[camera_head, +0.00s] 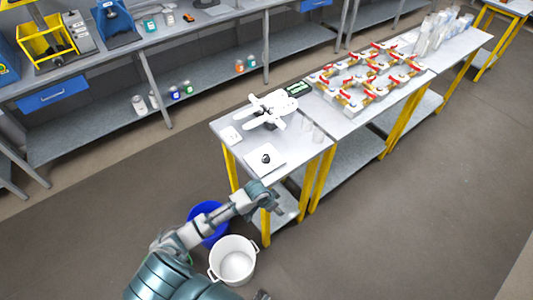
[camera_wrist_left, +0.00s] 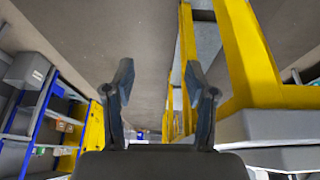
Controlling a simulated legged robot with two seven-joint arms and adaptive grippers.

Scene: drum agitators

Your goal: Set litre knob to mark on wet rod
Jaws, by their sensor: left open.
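A small black knob (camera_head: 266,158) sits on a white square plate (camera_head: 277,165) at the near end of the table. I take it for the litre knob; its marks are too small to read. I cannot make out a wet rod. My left gripper (camera_head: 277,208) is in front of the table's near end, apart from the knob. In the left wrist view the left gripper (camera_wrist_left: 160,95) is open, with nothing between its fingers. My right gripper does not show.
The grey table (camera_head: 225,125) has yellow legs (camera_head: 320,180), close to my left gripper. A white device (camera_head: 272,108), clear cups and red-handled valves (camera_head: 365,75) stand on the tables. A blue bucket (camera_head: 207,219) and a white bucket (camera_head: 234,260) are on the floor below my arm.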

